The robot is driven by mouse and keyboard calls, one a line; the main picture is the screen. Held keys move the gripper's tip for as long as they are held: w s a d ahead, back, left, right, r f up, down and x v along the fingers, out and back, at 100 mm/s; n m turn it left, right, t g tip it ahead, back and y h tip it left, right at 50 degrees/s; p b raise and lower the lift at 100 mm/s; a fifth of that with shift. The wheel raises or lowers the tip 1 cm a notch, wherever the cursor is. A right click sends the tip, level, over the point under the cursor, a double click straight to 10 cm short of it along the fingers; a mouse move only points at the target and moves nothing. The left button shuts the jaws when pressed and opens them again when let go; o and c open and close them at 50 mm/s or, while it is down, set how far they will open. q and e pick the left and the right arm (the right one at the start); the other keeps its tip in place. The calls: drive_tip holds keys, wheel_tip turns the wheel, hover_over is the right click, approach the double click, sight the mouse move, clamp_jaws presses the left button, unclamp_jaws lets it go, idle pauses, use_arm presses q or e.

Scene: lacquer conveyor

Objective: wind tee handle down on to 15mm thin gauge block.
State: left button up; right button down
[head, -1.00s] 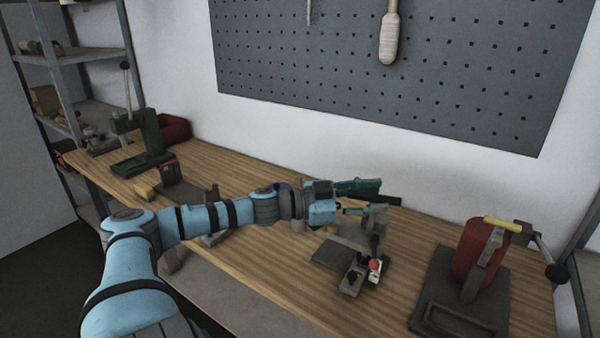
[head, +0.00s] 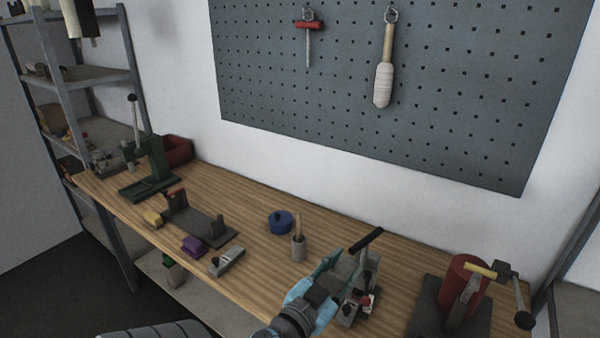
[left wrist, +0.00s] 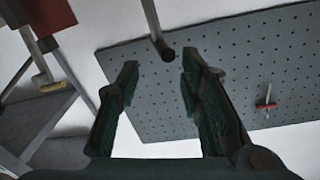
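The black tee handle (head: 366,241) sits on top of a small grey bench fixture (head: 345,268), tilted in the picture. Small red and pale pieces (head: 366,299) lie at the fixture's front; I cannot tell which, if any, is the 15mm thin gauge block. My left gripper (head: 334,258) is just left of and below the tee handle, partly against the fixture in the picture. In the left wrist view my left gripper (left wrist: 160,68) has its fingers apart with nothing between them. A dark-ended bar (left wrist: 158,38) shows just beyond the fingertips. My right gripper is out of view.
A red cylinder with a crank (head: 466,285) stands to the right. A wooden-handled pot (head: 299,246) and blue round object (head: 280,222) stand to the left. A grey fixture (head: 205,229), purple block (head: 193,246) and green press (head: 150,170) lie farther left.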

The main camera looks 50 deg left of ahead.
use_arm(q)
drive_tip(key=s+d+f+g, duration=0.1)
drive_tip(key=s+f+g, duration=0.3)
drive_tip(key=f, duration=0.4)
drive_tip(key=s+d+f+g+b, duration=0.1)
drive_tip(key=s+f+g, duration=0.2)
drive_tip(key=s+f, duration=0.2)
drive_tip(key=s+d+f+g+h+b, duration=0.1)
drive_tip(key=s+f+g, duration=0.3)
drive_tip(key=f, duration=0.7)
drive_tip(key=shift+s+d+f+n+g, duration=0.2)
drive_tip(key=shift+d+f+n+g, duration=0.05)
drive_tip(key=shift+d+n+g, duration=0.05)
